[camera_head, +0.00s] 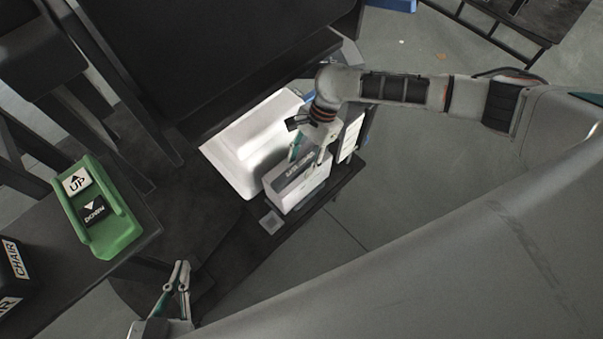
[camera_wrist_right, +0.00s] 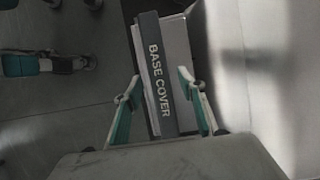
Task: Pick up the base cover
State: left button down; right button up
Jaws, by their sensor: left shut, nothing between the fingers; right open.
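The base cover (camera_wrist_right: 160,75) is a white box with a dark grey strip lettered BASE COVER. In the head view the base cover (camera_head: 297,187) stands beside a larger white bin on a dark shelf. My right gripper (camera_head: 311,153) is over its top. In the right wrist view my right gripper (camera_wrist_right: 158,88) is open, with one finger on each side of the box. I cannot tell whether the fingers touch it. My left gripper (camera_head: 178,275) is shut and empty at the lower left, away from the box.
The white bin (camera_head: 240,150) sits close on the left of the box. Another white item (camera_head: 350,138) is on its right. A green holder (camera_head: 115,225) with UP and DOWN blocks stands on a dark table at left. Grey floor (camera_head: 400,190) is open at right.

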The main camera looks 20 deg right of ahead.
grip_shut()
pick_arm(q)
jog(key=shift+s+f, duration=0.35)
jog(key=shift+s, duration=0.1)
jog(key=shift+f, duration=0.1)
